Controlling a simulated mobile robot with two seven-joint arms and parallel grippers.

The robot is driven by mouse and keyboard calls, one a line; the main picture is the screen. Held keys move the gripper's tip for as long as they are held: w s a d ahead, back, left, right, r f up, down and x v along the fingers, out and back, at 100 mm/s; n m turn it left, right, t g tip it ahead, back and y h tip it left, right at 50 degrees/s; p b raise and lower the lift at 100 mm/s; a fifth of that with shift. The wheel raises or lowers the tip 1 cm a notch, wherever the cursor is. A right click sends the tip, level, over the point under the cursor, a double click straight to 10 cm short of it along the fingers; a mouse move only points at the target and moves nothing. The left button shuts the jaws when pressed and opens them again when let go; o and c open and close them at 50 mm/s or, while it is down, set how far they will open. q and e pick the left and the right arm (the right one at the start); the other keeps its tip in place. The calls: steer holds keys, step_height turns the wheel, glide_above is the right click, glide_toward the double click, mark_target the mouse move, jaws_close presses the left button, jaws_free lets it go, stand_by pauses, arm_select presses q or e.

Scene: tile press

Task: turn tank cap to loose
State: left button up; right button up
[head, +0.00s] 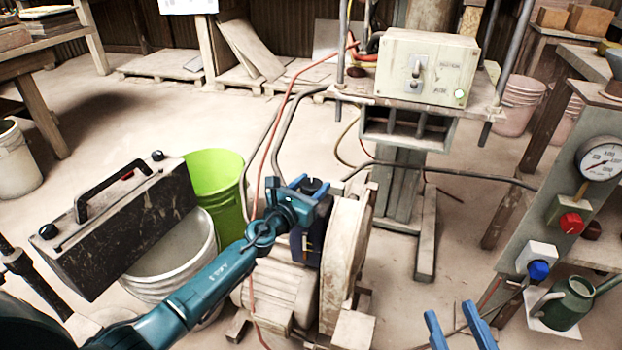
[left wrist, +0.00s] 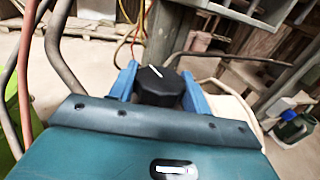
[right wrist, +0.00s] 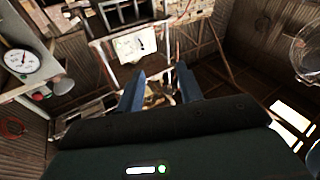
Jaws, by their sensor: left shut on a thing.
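The tank cap (left wrist: 158,86) is a black faceted knob with a white line on top. In the left wrist view it sits between the blue fingers of my left gripper (left wrist: 158,92), which are shut on its sides. In the head view the cap (head: 312,185) shows dark between the fingers of my left gripper (head: 308,187), on top of the dark blue tank (head: 305,245) beside the motor. The tank is partly hidden by the gripper. My right gripper (head: 462,328) is open and empty at the bottom of the head view; its parted fingers also show in the right wrist view (right wrist: 160,90).
A dusty wheel guard (head: 345,255) stands right of the tank. Hoses pass close behind it. A black toolbox (head: 115,225) rests over a white bucket (head: 175,255) at left, near a green bucket (head: 218,185). A gauge panel (head: 565,190) and watering can (head: 568,303) stand at right.

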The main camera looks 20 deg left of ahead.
arm_select(q)
steer(key=shift+n+y+p, duration=0.35)
steer(key=shift+n+y, duration=0.05)
arm_select(e)
steer(key=shift+r, duration=0.1)
arm_select(q)
steer(key=shift+y, duration=0.3)
arm_select(e)
steer(key=shift+d+r, duration=0.1)
arm_select(q)
steer(key=shift+n+y+p, duration=0.4)
steer(key=shift+y+p, duration=0.1)
steer(key=shift+n+t+y+p, duration=0.3)
steer(key=shift+n+y+p, duration=0.3)
steer(key=shift+y, duration=0.5)
arm_select(e)
steer(key=shift+s+d+f+n+h, duration=0.2)
steer(key=shift+n+h, duration=0.1)
steer(key=shift+n, duration=0.1)
arm_select(q)
steer(key=shift+n+y, duration=0.3)
arm_select(e)
steer(key=shift+f, duration=0.2)
arm_select(q)
steer(key=o, duration=1)
arm_select(e)
steer(key=shift+r, duration=0.25)
